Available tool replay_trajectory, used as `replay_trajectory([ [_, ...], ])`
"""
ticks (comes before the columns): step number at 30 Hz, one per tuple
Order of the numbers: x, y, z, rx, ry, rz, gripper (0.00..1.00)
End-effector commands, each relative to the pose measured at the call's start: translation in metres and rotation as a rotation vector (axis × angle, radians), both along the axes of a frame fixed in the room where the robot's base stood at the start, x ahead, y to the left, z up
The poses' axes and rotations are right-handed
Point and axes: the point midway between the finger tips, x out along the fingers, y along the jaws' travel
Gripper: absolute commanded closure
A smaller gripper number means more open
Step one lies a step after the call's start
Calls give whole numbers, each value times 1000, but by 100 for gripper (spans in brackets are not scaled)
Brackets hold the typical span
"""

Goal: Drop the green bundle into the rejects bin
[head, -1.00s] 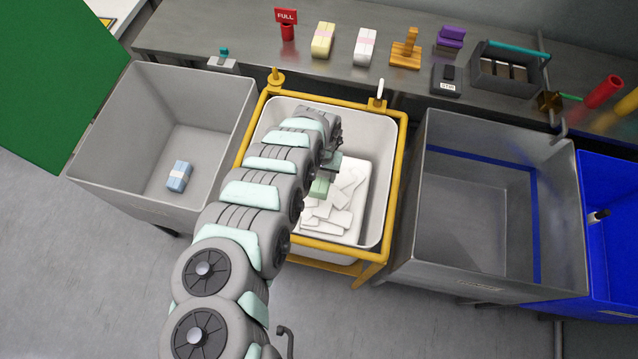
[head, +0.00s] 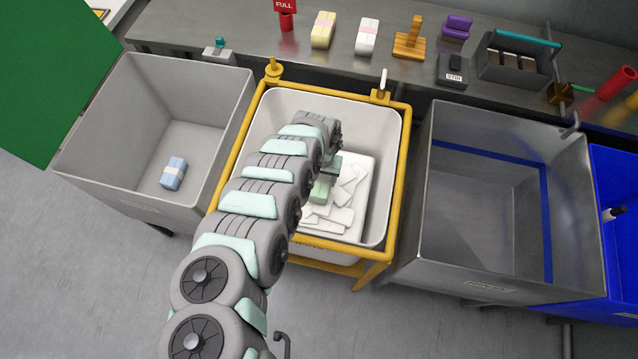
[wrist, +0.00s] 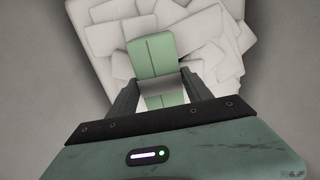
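The green bundle (head: 320,190) shows beneath my gripper (head: 328,171) in the head view, over the white liner bin (head: 386,210) in the yellow frame. In the wrist view the green bundle (wrist: 154,56) with its pale band fills the gap between the two fingers of my gripper (wrist: 161,76), which are shut on its sides. Flat white packs (wrist: 107,50) lie below it. I cannot tell its exact height above them. Which bin is for rejects I cannot tell; the bin labels are too small to read.
A grey bin (head: 105,150) on the left holds a blue bundle (head: 173,172). An empty-looking metal bin (head: 420,215) and a blue bin (head: 622,250) stand on the right. The bench (head: 200,25) behind holds a red FULL sign (head: 285,10), bundles and tools.

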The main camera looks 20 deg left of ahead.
Motion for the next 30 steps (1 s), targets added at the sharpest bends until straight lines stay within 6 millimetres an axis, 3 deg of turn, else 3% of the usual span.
replay_trajectory([
  [7, 0, 0, 0, 0, 0, 0, 21],
  [17, 1, 0, 4, 0, -1, -1, 21],
  [23, 0, 1, 27, 3, 2, -4, 21],
  [30, 1, 2, 69, 4, -1, -1, 21],
])
